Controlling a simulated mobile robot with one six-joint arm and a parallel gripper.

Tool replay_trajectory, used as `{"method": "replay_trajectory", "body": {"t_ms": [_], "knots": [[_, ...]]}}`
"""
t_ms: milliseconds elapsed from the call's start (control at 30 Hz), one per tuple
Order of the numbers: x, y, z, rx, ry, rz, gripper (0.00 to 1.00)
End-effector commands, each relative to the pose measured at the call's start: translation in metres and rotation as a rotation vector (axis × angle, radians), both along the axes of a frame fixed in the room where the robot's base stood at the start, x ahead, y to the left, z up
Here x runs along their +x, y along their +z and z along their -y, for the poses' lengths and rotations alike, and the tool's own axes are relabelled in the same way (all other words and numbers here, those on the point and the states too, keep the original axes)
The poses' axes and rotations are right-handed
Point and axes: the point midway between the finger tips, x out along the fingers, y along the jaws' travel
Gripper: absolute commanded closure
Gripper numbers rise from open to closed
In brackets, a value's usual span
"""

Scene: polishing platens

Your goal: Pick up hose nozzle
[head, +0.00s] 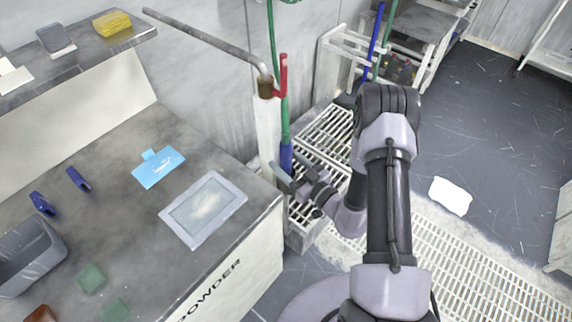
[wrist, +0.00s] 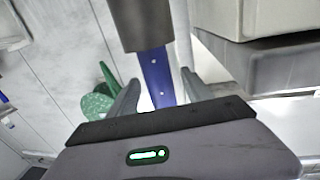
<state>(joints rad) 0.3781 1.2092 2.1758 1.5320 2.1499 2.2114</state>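The blue hose nozzle (head: 286,156) hangs upright at the lower end of a green hose (head: 284,118), beside the counter's right end. In the wrist view the blue nozzle (wrist: 158,82) stands between the two fingers. My gripper (head: 290,166) is at the nozzle's lower part in the head view. In the wrist view my gripper (wrist: 161,78) is open, with one finger on each side of the nozzle and gaps visible. The nozzle's lower end is hidden by the gripper.
A grey pipe (head: 205,40) with a red handle (head: 283,75) rises above the nozzle. The counter (head: 130,240) holds a framed tray (head: 165,216), a light-blue pad (head: 150,176) and a grey bin (head: 45,262). Slatted grating (head: 335,125) lies behind. Dark floor to the right is mostly clear.

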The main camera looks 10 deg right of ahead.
Motion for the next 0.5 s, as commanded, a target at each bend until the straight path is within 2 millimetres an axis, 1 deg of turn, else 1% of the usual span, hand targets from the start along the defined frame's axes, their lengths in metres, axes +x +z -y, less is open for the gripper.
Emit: {"method": "replay_trajectory", "body": {"t_ms": [33, 100, 167, 200, 300, 500], "knots": [[-0.0001, 0.0, 0.0, 0.0, 0.0, 0.0, 0.5], [-0.0003, 0.0, 0.0, 0.0, 0.0, 0.0, 0.64], [-0.0003, -0.0001, 0.0, 0.0, 0.0, -0.001, 0.76], [-0.0004, -0.0001, 0.0001, 0.0, 0.0, -0.001, 0.83], [-0.0005, -0.0002, 0.0, 0.0, 0.0, -0.001, 1.0], [-0.0005, -0.0002, 0.0, 0.0, 0.001, -0.001, 1.0]]}}
